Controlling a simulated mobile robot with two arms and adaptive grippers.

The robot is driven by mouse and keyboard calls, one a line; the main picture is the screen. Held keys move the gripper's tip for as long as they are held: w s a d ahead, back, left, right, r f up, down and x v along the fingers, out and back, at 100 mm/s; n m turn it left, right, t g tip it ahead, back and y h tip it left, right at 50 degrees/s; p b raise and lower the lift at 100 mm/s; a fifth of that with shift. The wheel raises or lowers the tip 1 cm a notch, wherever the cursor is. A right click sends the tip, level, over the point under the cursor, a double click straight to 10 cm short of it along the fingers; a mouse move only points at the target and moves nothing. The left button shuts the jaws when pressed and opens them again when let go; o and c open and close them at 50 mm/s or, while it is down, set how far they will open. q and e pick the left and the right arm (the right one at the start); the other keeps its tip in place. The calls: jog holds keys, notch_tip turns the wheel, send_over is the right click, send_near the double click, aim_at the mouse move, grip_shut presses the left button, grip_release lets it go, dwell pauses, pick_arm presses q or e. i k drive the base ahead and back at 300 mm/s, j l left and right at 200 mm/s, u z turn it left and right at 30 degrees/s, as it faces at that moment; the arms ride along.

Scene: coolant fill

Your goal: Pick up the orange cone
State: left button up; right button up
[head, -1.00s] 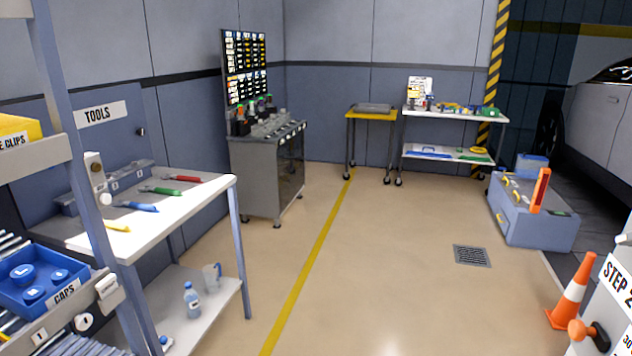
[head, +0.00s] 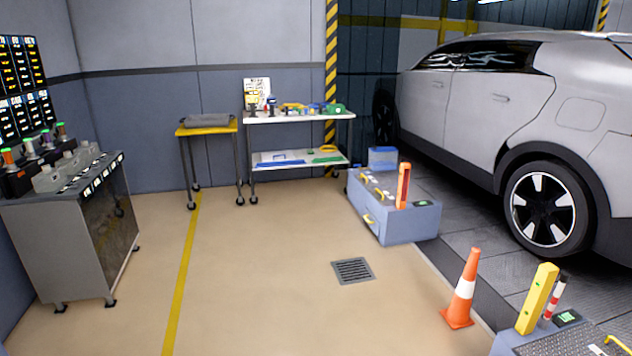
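The orange cone (head: 463,290) stands upright on the floor in the lower right of the head view. It has a white band around its middle and a square orange base. It stands beside the dark edge of the car bay, a little left of a grey-blue unit with a yellow post. Nothing touches the cone from above. Neither of my grippers is in the head view.
A floor drain (head: 352,271) lies left of the cone. A blue-grey chest (head: 405,226) stands behind it and a silver car (head: 470,110) to the right. A unit with a yellow post (head: 537,298) stands at the lower right. The middle floor is clear.

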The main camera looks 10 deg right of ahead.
aim_at(457, 315)
jog(key=i+l+z, duration=0.25)
jog(key=i, duration=0.5)
jog(key=i+j+z, duration=0.1)
jog(key=i+z, duration=0.15)
jog(key=i, duration=0.5)
jog(key=i+j+z, duration=0.25)
jog(key=i, duration=0.5)
jog(key=l, duration=0.1)
